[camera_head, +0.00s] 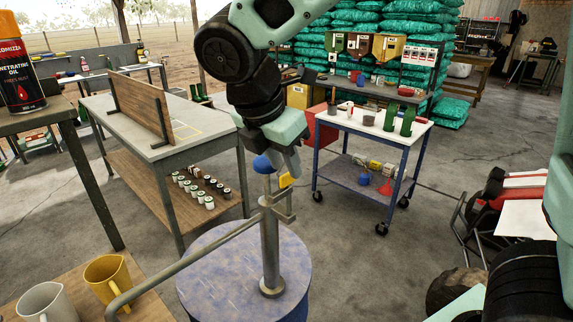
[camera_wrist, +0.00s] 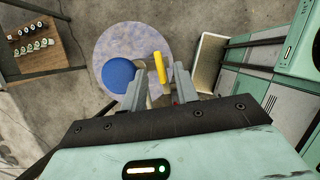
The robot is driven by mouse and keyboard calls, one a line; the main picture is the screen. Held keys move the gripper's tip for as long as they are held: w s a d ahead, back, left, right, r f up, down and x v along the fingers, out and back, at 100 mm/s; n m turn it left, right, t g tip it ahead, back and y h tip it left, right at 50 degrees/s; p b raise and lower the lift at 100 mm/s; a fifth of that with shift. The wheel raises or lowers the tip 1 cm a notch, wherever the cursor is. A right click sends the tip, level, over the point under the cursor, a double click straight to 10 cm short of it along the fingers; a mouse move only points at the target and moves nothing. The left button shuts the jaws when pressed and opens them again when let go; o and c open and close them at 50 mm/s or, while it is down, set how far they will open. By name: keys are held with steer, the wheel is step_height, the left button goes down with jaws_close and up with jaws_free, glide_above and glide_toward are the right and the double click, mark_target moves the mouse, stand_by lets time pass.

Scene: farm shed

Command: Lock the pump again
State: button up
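The pump (camera_head: 270,245) is a grey metal post standing upright on a blue drum (camera_head: 205,280), with a long bent spout reaching to the lower left. A blue knob (camera_head: 262,165) caps its top; it also shows in the wrist view (camera_wrist: 118,74). A small yellow piece (camera_head: 286,180) sits beside the post's upper end, near a side bracket. My gripper (camera_head: 284,165) points down right above it. In the wrist view the fingers (camera_wrist: 160,84) are apart, with the yellow piece (camera_wrist: 160,67) in line with the gap and the knob left of them. Whether they touch it I cannot tell.
A yellow jug (camera_head: 108,280) and a pale jug (camera_head: 46,303) stand on a wooden table at lower left, near the spout. A workbench (camera_head: 185,140) with an upright board stands behind left, a blue-framed cart (camera_head: 375,125) behind right. Open floor lies between.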

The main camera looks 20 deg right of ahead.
steer(key=shift+x, duration=1.1)
jaws_close()
